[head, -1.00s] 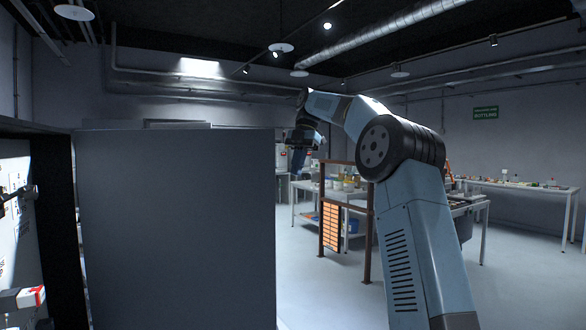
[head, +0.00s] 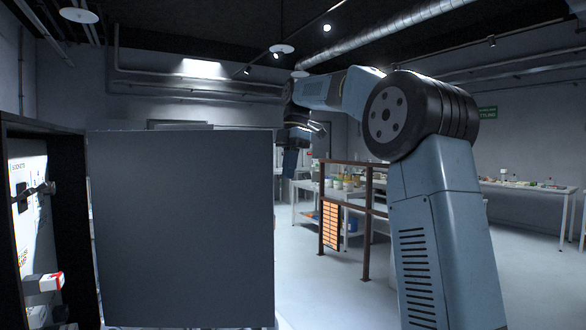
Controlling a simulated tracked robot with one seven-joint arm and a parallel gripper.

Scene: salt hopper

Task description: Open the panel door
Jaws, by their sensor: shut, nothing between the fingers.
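The panel door (head: 182,230) is a large flat grey sheet that stands swung out from the dark cabinet (head: 72,225) at the left. The lit inside of the cabinet shows to the left of the door. My gripper (head: 290,166) hangs from the far end of my arm, just right of the door's upper right edge. It is shut and empty, with its tips pointing down. I cannot tell whether it touches the door.
Inside the cabinet are a dark lever-like part (head: 42,190) and a red and white box (head: 45,283). A brown rail frame (head: 366,225) and benches with jars stand behind my arm. Another bench (head: 525,188) is at the right. Open floor lies between.

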